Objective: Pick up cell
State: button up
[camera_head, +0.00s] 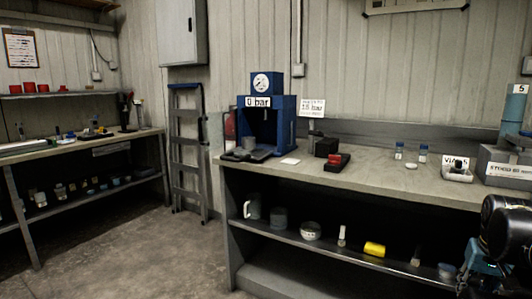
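No object is labelled as a cell. A small grey cylinder (249,143) stands at the left of the base of the blue press (266,122), and it may be the cell; I cannot be sure. The press carries a round dial and a "0 bar" sign. Black and teal parts of my arm show at the lower right edge. The dark, teal-marked end (484,266) there may be my gripper, in front of the bench's lower shelf and well away from the press. Its fingers cannot be made out, and nothing is visibly held.
The workbench (375,178) also bears a dark block (326,147), a red-topped box (335,162), small blue-capped vials and a "VIALS" holder (458,170). Its lower shelf holds a mug, pots and a yellow cylinder (374,249). A ladder (188,150) leans at the wall. Floor at left is clear.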

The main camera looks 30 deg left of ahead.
aim_at(248, 143)
jog(key=u, duration=1.2)
jog(key=i, duration=0.5)
jog(key=u, duration=0.05)
